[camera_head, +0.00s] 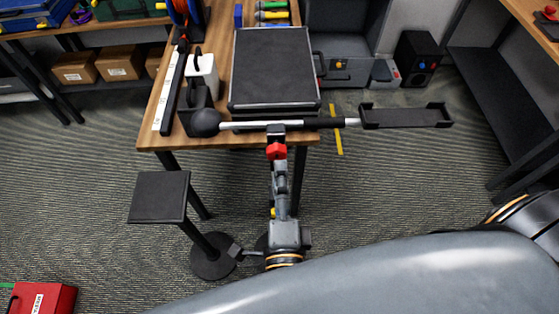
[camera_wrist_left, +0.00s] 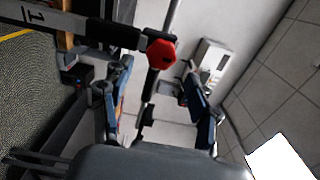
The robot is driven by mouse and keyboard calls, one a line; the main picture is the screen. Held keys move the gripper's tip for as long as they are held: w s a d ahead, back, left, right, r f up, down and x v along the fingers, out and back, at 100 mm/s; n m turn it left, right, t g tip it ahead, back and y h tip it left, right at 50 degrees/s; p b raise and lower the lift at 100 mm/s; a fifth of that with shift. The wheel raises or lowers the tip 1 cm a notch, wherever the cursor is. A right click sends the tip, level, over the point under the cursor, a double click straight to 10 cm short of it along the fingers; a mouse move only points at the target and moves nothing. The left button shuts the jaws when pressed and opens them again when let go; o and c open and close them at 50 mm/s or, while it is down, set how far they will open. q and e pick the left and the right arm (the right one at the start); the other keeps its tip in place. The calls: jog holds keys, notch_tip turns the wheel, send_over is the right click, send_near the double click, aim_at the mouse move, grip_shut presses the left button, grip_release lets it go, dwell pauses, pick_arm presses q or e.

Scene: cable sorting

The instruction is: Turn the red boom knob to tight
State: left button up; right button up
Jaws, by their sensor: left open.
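The red boom knob (camera_head: 277,151) sits on a black clamp under the horizontal boom (camera_head: 268,126), just beyond the table's front edge. It also shows in the left wrist view as a red faceted knob (camera_wrist_left: 161,53). My left gripper (camera_head: 279,172) points at the knob from the near side. In the left wrist view its two fingers (camera_wrist_left: 158,68) are apart and empty, with the knob in line between their tips and seemingly just beyond them. I cannot tell whether they touch it. No tight mark is readable. My right gripper is not in view.
A black case (camera_head: 275,68) lies on the wooden table (camera_head: 150,140). A stool (camera_head: 159,196) stands at the left. Floor is open at the right.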

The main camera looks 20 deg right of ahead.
pick_arm(q)
jog(key=v, duration=0.7)
dwell(0.3)
jog(key=a+f+n+g+y+b, duration=0.1)
jog(key=a+f+g, duration=0.2)
jog(key=f, duration=0.9)
jog(key=a+f+n+g+y, duration=0.1)
jog(key=a+f+g, duration=0.15)
jog(key=f, duration=0.95)
jog(key=a+f+n+g+y+b, duration=0.1)
jog(key=a+f+g, duration=0.2)
jog(key=f, duration=0.9)
jog(key=s+a+f+n+g+y+b, duration=0.1)
jog(key=s+a+f+n+g, duration=0.35)
jog(key=a+f, duration=0.8)
jog(key=s+a+f+n+g+y+b, duration=0.1)
jog(key=s+a+f+n+g, duration=0.2)
jog(key=s+a+f+n, duration=0.7)
jog(key=s+f+n, duration=0.1)
jog(key=s+f, duration=0.1)
jog(key=s, duration=0.2)
jog(key=shift+a, duration=0.25)
jog(key=shift+s, duration=0.1)
